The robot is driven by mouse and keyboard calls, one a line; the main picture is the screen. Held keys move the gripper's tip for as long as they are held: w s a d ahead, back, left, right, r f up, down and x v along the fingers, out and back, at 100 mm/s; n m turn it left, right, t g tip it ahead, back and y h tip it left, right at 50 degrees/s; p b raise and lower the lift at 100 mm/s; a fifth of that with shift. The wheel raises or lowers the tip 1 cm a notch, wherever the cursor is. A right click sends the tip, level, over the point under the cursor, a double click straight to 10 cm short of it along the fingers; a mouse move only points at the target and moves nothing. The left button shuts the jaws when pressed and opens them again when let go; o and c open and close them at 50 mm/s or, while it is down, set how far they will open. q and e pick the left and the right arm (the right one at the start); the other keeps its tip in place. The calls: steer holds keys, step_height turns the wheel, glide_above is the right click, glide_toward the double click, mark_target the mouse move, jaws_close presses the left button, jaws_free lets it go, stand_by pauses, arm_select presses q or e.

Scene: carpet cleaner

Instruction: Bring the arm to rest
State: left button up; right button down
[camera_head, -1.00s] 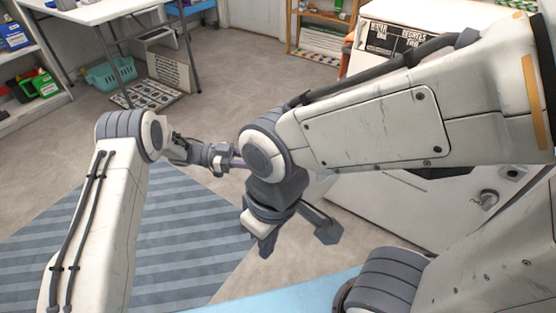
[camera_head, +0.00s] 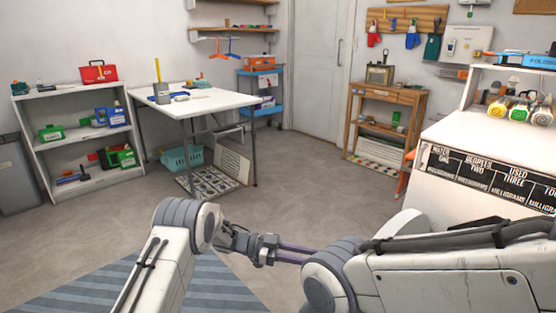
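My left arm comes up from the bottom and bends to the right at a grey joint. My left gripper (camera_head: 290,252) points right at the bottom centre, with thin purplish bars at its front. Its tips are hidden by or lost against the grey joint of my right arm, so I cannot see whether it is open or holds anything. My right arm comes in from the right along the bottom edge. Its gripper is below the picture and out of view.
A blue-grey striped carpet (camera_head: 80,295) lies at the bottom left. A white table (camera_head: 215,101), a white shelf (camera_head: 88,184) and a wooden shelf (camera_head: 412,105) stand farther back. A white cabinet (camera_head: 455,135) stands at the right. Grey floor (camera_head: 300,185) between them is clear.

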arm_select(q)
steer(key=w+d+r+n+t+y, duration=0.2)
steer(key=w+r+n+t+y, duration=0.15)
steer(key=r+t, duration=0.25)
steer(key=w+d+r+n+t+y, duration=0.1)
steer(key=w+r+n+t+y, duration=0.25)
steer(key=r+t, duration=0.3)
steer(key=s+a+f+n+g+y, duration=0.1)
steer(key=s+a+n+g+y, duration=0.3)
steer(key=s, duration=0.9)
steer(key=s+a+f+n+g+y, duration=0.1)
steer(key=s+a+f+g+y, duration=0.1)
steer(key=s+a, duration=0.8)
steer(key=s+a+f+n+g+y, duration=0.1)
steer(key=s+a+n+g+y, duration=0.15)
steer(key=s, duration=1.35)
step_height(320, 180, up, 31)
steer(key=p, duration=3)
steer(key=shift+s+p, duration=0.3)
steer(key=shift+s, duration=0.05)
steer(key=shift+d+f, duration=0.1)
steer(key=shift+f, duration=0.05)
